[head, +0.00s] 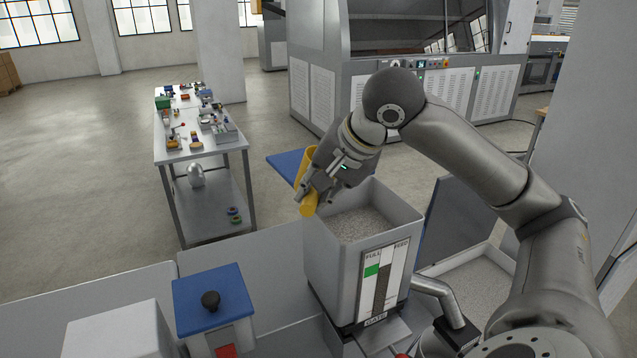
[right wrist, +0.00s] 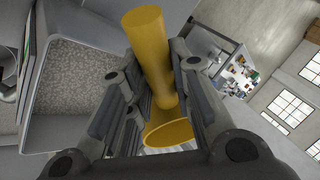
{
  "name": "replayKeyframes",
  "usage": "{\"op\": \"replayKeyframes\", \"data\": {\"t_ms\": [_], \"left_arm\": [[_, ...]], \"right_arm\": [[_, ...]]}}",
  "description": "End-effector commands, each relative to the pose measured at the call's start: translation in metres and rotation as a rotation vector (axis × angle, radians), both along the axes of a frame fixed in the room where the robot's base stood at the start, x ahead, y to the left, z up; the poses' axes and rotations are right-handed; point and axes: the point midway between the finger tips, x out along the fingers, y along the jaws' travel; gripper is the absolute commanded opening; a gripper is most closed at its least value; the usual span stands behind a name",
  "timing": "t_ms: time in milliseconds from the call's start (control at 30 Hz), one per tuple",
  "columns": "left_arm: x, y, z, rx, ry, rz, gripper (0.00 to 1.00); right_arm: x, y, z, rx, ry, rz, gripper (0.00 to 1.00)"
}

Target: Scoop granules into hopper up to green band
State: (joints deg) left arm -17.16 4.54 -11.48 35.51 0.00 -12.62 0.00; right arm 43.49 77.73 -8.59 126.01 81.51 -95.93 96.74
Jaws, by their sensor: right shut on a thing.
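My right gripper (head: 318,190) is shut on a yellow scoop (head: 308,202) at the left rim of the grey hopper (head: 335,264). The scoop is tilted and partly hidden by the fingers in the head view; whether it holds granules cannot be told. In the right wrist view the scoop (right wrist: 150,50) stands between both fingers (right wrist: 157,95). Pale granules (head: 358,224) lie in the hopper below its rim. Its front gauge (head: 384,282) has a green band (head: 371,270); the level against the band is unclear. My left gripper is not in view.
An open bin (head: 472,284) of granules stands right of the hopper, with a grey pipe (head: 436,288) between them. A box with a blue top (head: 213,287) and black knob stands at left front. A cluttered side table (head: 200,140) stands behind.

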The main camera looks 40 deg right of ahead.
Motion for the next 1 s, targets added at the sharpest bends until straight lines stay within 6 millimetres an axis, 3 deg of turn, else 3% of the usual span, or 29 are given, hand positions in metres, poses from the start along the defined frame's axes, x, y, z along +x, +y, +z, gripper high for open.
{"op": "replayKeyframes", "data": {"t_ms": [133, 467, 700, 1000], "left_arm": [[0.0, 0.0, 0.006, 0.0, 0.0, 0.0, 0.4], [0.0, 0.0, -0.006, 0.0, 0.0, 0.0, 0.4], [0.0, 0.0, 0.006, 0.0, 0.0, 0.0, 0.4], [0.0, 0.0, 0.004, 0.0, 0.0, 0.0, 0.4]], "right_arm": [[0.004, 0.007, 0.007, -0.024, 0.017, 0.013, 0.0], [0.01, 0.011, 0.012, -0.086, 0.093, 0.011, 0.0], [0.015, 0.013, 0.019, -0.144, 0.171, 0.009, 0.0], [0.019, 0.018, 0.021, -0.185, 0.228, 0.014, 0.0]]}}
